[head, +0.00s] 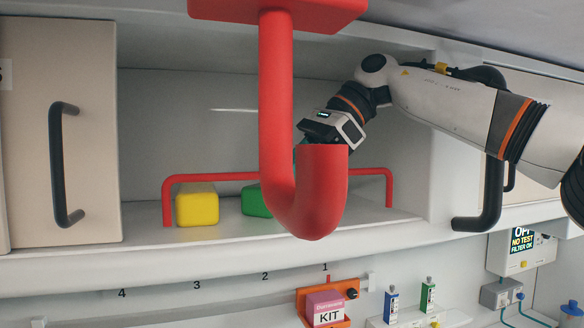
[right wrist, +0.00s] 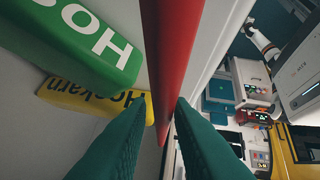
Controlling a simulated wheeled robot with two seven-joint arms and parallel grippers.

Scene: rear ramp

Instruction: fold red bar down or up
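The red bar (head: 221,178) runs along the front of the open shelf compartment, raised on bent ends above the shelf edge. In the head view its middle is hidden behind a thick red hook. My right gripper (head: 302,143) reaches in from the right behind that hook, and its fingertips are hidden there. In the right wrist view the bar (right wrist: 170,50) runs between and past the two teal fingers (right wrist: 163,108). The fingers are apart, with a narrow gap showing beside the bar on the left. My left gripper is not in view.
A yellow box (head: 197,205) and a green box (head: 256,200) stand on the shelf behind the bar. The thick red hook (head: 276,110) hangs in front. A cabinet door (head: 90,140) is at left. A kit box (head: 326,309) sits below.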

